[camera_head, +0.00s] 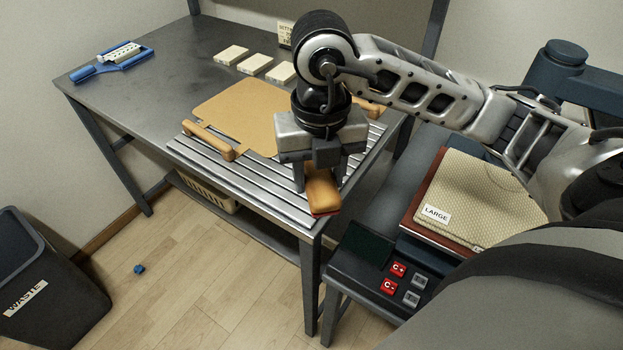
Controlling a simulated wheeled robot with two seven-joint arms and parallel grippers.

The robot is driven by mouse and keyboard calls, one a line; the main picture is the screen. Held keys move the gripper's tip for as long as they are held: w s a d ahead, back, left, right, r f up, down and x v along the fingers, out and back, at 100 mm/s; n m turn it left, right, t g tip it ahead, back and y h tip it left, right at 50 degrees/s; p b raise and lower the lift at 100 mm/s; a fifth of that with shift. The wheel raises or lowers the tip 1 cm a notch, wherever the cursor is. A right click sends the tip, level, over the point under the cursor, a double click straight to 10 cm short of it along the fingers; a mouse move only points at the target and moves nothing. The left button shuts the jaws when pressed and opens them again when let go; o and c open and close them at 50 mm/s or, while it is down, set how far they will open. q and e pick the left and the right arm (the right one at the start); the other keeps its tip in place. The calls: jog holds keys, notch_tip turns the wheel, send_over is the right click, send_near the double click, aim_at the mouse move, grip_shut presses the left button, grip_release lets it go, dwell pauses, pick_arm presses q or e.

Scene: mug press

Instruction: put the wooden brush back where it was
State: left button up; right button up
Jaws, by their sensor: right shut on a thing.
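The wooden brush (322,190) is an orange-brown block with a dark reddish lower edge. My right gripper (320,180) points down and is shut on it, over the near right corner of the metal table. The brush hides part of the slatted metal strip's end. I cannot tell whether the brush touches the surface below it. The left gripper is not in view.
A tan board (243,108) with wooden handles lies on the table (150,80). Several pale blocks (256,63) and a blue tool (105,65) sit farther back. A heat press (390,262) with a "LARGE" pad (480,195) stands right. A waste bin (45,275) stands left.

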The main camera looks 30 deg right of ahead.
jog(key=w, duration=0.1)
jog(key=w+d+f, duration=0.2)
jog(key=w, duration=0.1)
jog(key=w+f, duration=0.1)
jog(key=f, duration=0.1)
jog(key=w+d+f, duration=0.2)
jog(key=w+f, duration=0.1)
jog(key=shift+f+p, duration=0.3)
jog(key=shift+f, duration=0.05)
notch_tip(320, 180, down, 3)
jog(key=shift+p, duration=0.4)
jog(key=shift+f, duration=0.1)
jog(key=shift+f, duration=0.15)
jog(key=o, duration=0.9)
jog(key=shift+o, duration=0.2)
